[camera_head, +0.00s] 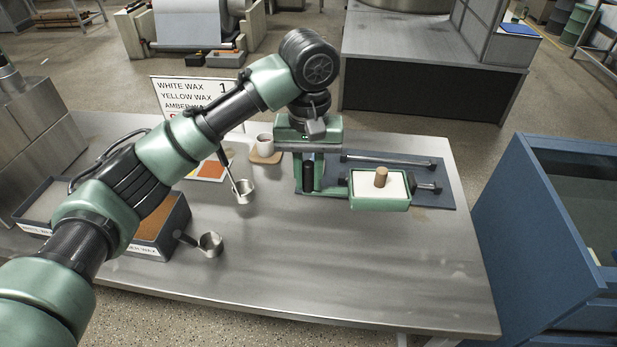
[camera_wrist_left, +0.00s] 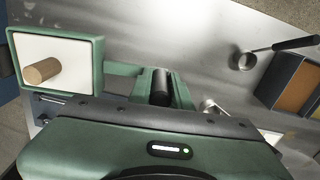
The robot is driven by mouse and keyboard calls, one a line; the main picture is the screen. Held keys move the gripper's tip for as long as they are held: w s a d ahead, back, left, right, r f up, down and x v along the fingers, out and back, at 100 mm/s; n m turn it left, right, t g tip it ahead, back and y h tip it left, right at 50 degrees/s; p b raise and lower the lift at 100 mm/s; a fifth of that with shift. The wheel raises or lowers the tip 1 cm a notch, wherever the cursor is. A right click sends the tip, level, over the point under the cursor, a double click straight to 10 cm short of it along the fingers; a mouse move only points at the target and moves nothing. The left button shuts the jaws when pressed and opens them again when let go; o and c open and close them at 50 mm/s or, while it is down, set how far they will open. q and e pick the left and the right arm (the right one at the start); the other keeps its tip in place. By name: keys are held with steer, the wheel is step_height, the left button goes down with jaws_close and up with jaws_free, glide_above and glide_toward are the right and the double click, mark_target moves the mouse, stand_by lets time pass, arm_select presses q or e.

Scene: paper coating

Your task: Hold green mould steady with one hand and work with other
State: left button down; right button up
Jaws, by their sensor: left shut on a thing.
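The green mould (camera_head: 379,203) is a shallow green tray with a white slab and a short wooden peg (camera_head: 380,178) standing on it. It lies level over the blue mat on the right half of the table. It also shows at the upper left of the left wrist view (camera_wrist_left: 98,52). A black upright grip (camera_wrist_left: 161,87) beside the tray sits between green jaws and seems joined to the mould. My left gripper (camera_head: 308,183) points down from above and is shut on this grip. The exact contact is partly hidden. My right gripper is not in view.
Two metal ladles (camera_head: 244,192) (camera_head: 210,244) and a white cup (camera_head: 264,143) stand left of the mould. Wax bins (camera_head: 172,236) and a sign (camera_head: 178,88) are farther left. Dark rods lie on the blue mat (camera_head: 447,192). A blue crate (camera_head: 530,245) stands right. The table's front is clear.

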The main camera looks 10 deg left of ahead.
arm_select(q)
steer(key=shift+f+b, duration=1.05)
steer(key=shift+f, duration=8.85)
steer(key=shift+s+f, duration=0.1)
